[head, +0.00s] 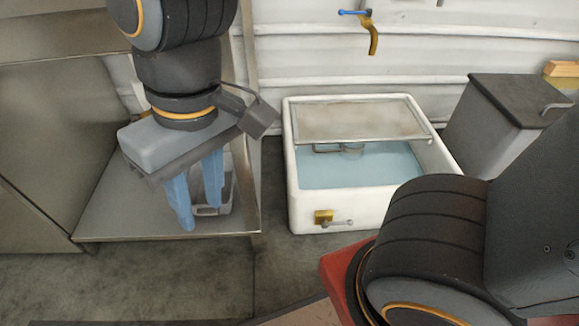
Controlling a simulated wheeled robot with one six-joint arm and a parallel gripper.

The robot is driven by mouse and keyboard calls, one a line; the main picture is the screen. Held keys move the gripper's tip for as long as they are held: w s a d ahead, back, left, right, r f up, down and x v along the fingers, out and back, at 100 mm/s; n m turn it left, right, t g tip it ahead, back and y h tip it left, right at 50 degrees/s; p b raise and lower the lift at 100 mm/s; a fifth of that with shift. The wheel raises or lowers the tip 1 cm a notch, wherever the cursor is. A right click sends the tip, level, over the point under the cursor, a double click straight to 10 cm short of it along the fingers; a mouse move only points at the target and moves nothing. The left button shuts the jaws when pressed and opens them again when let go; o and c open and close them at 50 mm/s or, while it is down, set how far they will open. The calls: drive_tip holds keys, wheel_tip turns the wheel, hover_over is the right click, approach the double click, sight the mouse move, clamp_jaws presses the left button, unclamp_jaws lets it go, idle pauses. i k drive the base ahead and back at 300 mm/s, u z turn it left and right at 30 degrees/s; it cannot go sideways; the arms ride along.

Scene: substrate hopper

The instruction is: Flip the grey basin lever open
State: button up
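The basin (301,203) is a white tub with light blue liquid inside, standing on the floor at centre right. A brass valve (322,216) sits low on its front wall. The small grey lever (342,223) sticks out from the valve to the right, lying roughly level. My gripper (201,215) points down over the metal shelf, well left of the lever and apart from it. Its two blue fingers are spread with a gap between them, and I see nothing held.
A metal shelf (120,208) carries a grey container (228,190) partly hidden behind my fingers. A mesh-like panel (358,118) covers the basin's rear. A brass tap (373,38) with a blue handle is on the wall. A dark-lidded grey bin (485,135) stands right of the basin.

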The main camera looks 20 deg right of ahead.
sight(324, 223)
drive_tip(key=u, duration=1.15)
drive_tip(key=k, duration=0.7)
drive_tip(key=z, duration=1.25)
drive_tip(key=i, duration=0.5)
drive_tip(key=u, duration=0.05)
